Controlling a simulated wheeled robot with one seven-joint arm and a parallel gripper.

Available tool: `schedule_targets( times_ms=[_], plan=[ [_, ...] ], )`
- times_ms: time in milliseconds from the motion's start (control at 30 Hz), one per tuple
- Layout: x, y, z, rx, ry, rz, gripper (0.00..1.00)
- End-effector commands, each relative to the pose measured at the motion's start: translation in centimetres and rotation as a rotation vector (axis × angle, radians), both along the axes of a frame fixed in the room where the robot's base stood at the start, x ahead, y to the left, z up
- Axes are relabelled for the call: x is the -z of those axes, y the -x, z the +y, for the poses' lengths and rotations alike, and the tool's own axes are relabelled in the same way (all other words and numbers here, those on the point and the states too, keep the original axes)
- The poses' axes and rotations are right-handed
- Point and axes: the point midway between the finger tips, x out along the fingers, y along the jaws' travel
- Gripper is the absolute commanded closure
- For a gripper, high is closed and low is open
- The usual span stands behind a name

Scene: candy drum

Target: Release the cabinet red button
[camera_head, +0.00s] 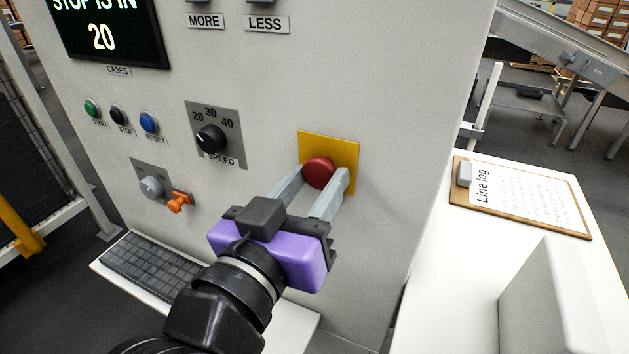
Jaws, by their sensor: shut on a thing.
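The red button (318,172) is a round red knob on a yellow plate (345,150) on the front of the grey cabinet (400,60). My gripper (318,185) is in front of it, with one grey finger on the left side of the button and the other on its right. The fingers are shut on the button's sides. The button's stem and the lower part of the yellow plate are partly hidden by the fingers.
Left of the button are a black speed dial (211,138), an orange key or lever (179,202), and start, stop and reset buttons. A keyboard (150,265) lies on a shelf below. A white table (440,270) with a clipboard (520,198) stands at right.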

Motion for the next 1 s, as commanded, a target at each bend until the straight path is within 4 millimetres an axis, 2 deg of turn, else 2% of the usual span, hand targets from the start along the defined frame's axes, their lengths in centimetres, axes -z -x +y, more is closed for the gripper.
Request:
schedule_targets(
  times_ms=[700, 733, 833, 1000],
  plan=[
    [0.0, 1.3, 0.5, -0.002, 0.000, 0.002, 1.00],
    [0.0, 1.3, 0.5, -0.002, 0.000, 0.002, 0.56],
    [0.0, 1.2, 0.5, -0.002, 0.001, 0.001, 0.37],
    [0.0, 1.2, 0.5, -0.001, 0.001, 0.001, 0.37]
  ],
)
